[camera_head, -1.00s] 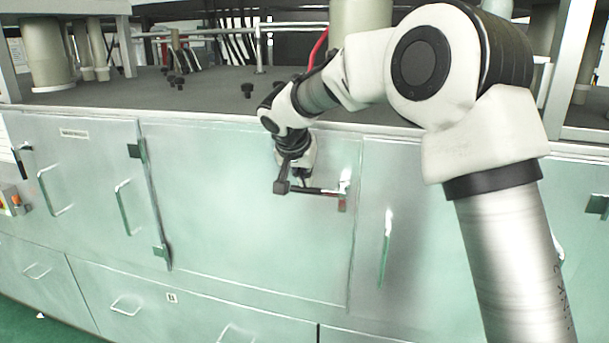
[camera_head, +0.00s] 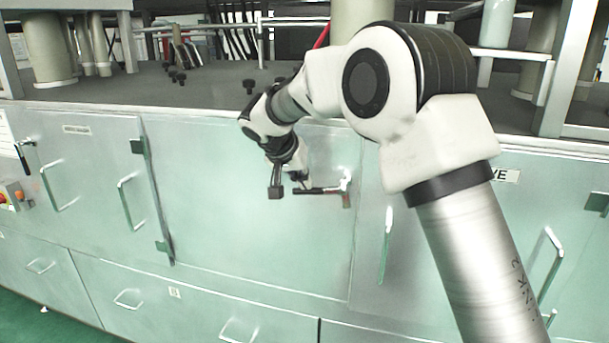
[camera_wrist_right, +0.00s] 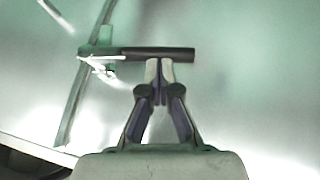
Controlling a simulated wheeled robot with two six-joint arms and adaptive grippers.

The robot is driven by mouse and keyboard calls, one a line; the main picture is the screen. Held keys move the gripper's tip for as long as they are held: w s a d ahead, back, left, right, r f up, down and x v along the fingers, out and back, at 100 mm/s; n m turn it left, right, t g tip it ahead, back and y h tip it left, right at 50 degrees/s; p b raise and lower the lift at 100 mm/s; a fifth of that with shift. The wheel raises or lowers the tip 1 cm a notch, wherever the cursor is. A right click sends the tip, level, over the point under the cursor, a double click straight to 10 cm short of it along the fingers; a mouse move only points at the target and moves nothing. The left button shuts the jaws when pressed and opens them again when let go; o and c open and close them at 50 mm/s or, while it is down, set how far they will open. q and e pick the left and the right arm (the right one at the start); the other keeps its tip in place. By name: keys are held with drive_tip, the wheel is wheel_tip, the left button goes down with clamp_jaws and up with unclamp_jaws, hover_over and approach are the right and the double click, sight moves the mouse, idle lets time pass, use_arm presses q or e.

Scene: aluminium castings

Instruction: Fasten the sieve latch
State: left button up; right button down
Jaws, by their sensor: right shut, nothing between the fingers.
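The latch is a black bar handle (camera_head: 318,190) on a pale metal bracket (camera_head: 346,184), at the upper right of the closed middle door (camera_head: 240,225). The bar lies about level and points left from the bracket. In the right wrist view the bar (camera_wrist_right: 160,54) crosses just ahead of the fingertips, with the bracket (camera_wrist_right: 98,52) at its left end. My right gripper (camera_head: 301,181) is shut and empty at the bar's free-end side. Its fingertips (camera_wrist_right: 159,66) meet the bar's edge in the picture; I cannot tell whether they touch it. My left gripper is out of view.
A cabinet front has several doors with upright handles, such as one (camera_head: 386,245) right of the latch, and drawers below. A label ending in "VE" (camera_head: 505,175) sits on the right. The worktop (camera_head: 210,95) above holds several black knobs and posts.

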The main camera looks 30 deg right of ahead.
sight(302, 193)
wheel_tip(302, 193, down, 4)
drive_tip(key=g+h, duration=0.1)
drive_tip(key=n+g+h, duration=0.1)
drive_tip(key=shift+w+a+r+n+g+h+p, duration=0.1)
drive_tip(key=shift+w+r+n+g+h+p, duration=0.1)
drive_tip(key=shift+n+g+h+p, duration=0.15)
drive_tip(key=s+d+f+n+g+h+b, duration=0.2)
drive_tip(key=s+d+f+g+h+b, duration=0.1)
drive_tip(key=s+f+h+b, duration=0.1)
wheel_tip(302, 193, down, 2)
drive_tip(key=h+b, duration=0.1)
drive_tip(key=b, duration=0.1)
drive_tip(key=shift+d+f+b, duration=0.25)
drive_tip(key=shift+b, duration=0.15)
drive_tip(key=shift+s+g, duration=0.1)
drive_tip(key=shift+g, duration=0.15)
